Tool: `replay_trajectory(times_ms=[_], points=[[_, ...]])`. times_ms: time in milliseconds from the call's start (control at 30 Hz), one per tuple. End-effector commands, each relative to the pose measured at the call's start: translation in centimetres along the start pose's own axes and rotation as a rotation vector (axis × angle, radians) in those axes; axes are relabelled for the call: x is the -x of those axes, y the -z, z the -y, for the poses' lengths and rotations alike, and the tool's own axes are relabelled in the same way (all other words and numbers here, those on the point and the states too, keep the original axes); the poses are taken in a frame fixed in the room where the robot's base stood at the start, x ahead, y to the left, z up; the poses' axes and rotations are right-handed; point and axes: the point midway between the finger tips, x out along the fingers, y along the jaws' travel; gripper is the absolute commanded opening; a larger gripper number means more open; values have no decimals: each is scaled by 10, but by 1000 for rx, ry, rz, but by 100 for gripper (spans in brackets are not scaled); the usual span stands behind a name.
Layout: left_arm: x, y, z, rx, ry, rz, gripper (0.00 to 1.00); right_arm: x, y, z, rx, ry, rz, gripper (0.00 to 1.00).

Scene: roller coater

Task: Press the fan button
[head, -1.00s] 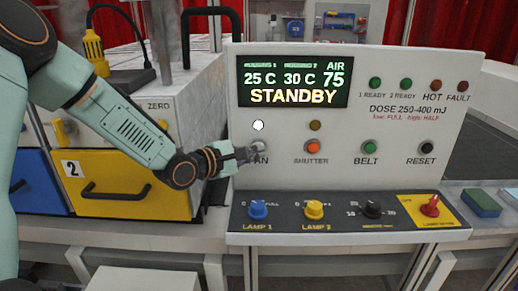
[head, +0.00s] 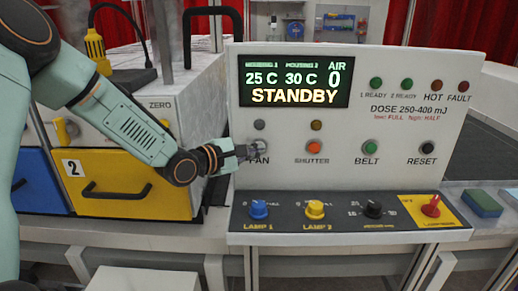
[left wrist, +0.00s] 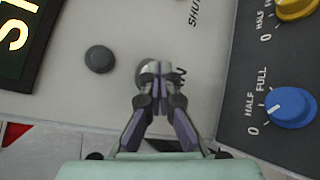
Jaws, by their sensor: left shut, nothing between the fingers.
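The fan button sits on the white control panel (head: 340,185), above the partly covered FAN label (head: 260,160). My left gripper (head: 256,149) is shut and empty, with its fingertips at the fan button. In the left wrist view the shut fingertips (left wrist: 159,75) lie over the button (left wrist: 146,70), of which only a pale rim shows; whether they touch it I cannot tell. The round lamp (head: 259,125) above the fan button is dark. The display (head: 294,81) reads 25 C, 30 C, AIR 0 and STANDBY. My right gripper is not in view.
The SHUTTER button (head: 313,146), BELT button (head: 370,146) and RESET button (head: 428,147) stand to the right. Below are the blue knob (head: 258,209), yellow knob (head: 315,209), black knob (head: 373,208) and red switch (head: 432,206). A yellow drawer (head: 125,184) is at left.

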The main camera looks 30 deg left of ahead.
Motion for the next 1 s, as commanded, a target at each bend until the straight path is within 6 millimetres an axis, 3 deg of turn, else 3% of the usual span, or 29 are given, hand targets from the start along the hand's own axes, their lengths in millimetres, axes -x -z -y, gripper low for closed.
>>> replay_trajectory(times_ms=[1000], points=[[10, -9, 10, 0, 1, -1, 0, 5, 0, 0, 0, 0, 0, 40]])
